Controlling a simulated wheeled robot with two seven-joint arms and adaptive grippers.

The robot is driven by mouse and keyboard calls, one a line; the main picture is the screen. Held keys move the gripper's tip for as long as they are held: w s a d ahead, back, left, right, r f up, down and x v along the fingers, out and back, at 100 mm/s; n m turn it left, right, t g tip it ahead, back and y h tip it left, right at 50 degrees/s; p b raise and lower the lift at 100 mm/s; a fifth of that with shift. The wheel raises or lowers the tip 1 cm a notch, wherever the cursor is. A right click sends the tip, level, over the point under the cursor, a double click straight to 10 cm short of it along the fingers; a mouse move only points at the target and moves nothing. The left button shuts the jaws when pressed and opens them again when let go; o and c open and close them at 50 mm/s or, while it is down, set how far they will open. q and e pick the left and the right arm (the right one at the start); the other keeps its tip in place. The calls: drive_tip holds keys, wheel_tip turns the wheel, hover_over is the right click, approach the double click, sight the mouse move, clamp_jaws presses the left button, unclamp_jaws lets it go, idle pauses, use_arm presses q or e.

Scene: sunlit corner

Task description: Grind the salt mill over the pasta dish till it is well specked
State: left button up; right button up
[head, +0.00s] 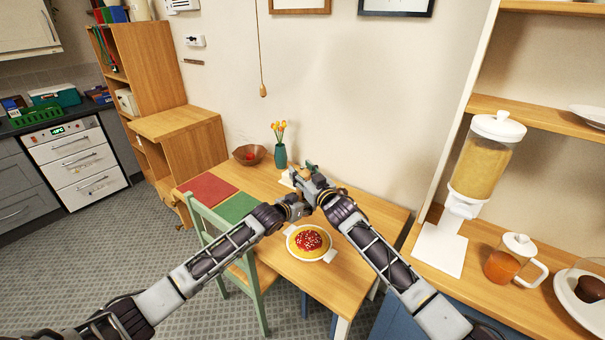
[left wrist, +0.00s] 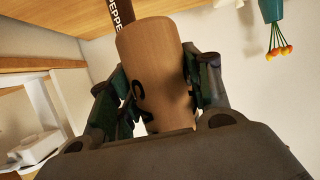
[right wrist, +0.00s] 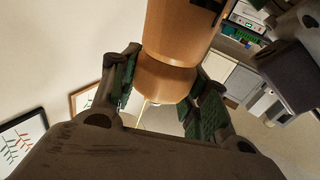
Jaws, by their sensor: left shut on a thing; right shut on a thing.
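The pasta dish (head: 308,242) is a white plate of yellow pasta with red sauce, with several pale specks on the sauce. The salt mill is a pale wooden cylinder with dark lettering in the left wrist view (left wrist: 150,70); it also shows in the right wrist view (right wrist: 180,30). My left gripper (head: 300,203) is shut on the mill's body. My right gripper (head: 310,172) is shut on its rounded end part (right wrist: 163,80). In the head view the grippers largely hide the mill, behind the dish. A dark pepper mill (left wrist: 120,14) shows behind the salt mill.
The dish stands on the wooden table (head: 285,262). A green vase of flowers (head: 280,155), a brown bowl (head: 249,155), a red mat (head: 208,188) and a green mat (head: 237,207) are also there. A green chair (head: 262,300) stands at the front left. Shelves rise at right.

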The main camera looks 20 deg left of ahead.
drive_tip(key=shift+s+a+r+m+t+h, duration=0.15)
drive_tip(key=shift+a+r+m+t+h, duration=0.15)
drive_tip(key=shift+m+t+h, duration=0.25)
drive_tip(key=shift+d, duration=0.2)
drive_tip(key=shift+w+d+f+m+t+h, duration=0.1)
drive_tip(key=shift+w+d+m+t+h, duration=0.15)
drive_tip(key=shift+t, duration=0.1)
drive_tip(key=shift+f, duration=0.1)
drive_tip(key=o, duration=1)
drive_tip(key=shift+f, duration=0.1)
drive_tip(key=shift+o, duration=0.2)
drive_tip(key=shift+s+d+f, duration=0.1)
drive_tip(key=shift+s+d, duration=0.05)
drive_tip(key=shift+d, duration=0.05)
drive_tip(key=v, duration=1.1)
drive_tip(key=shift+s, duration=0.25)
drive_tip(key=shift+d, duration=0.15)
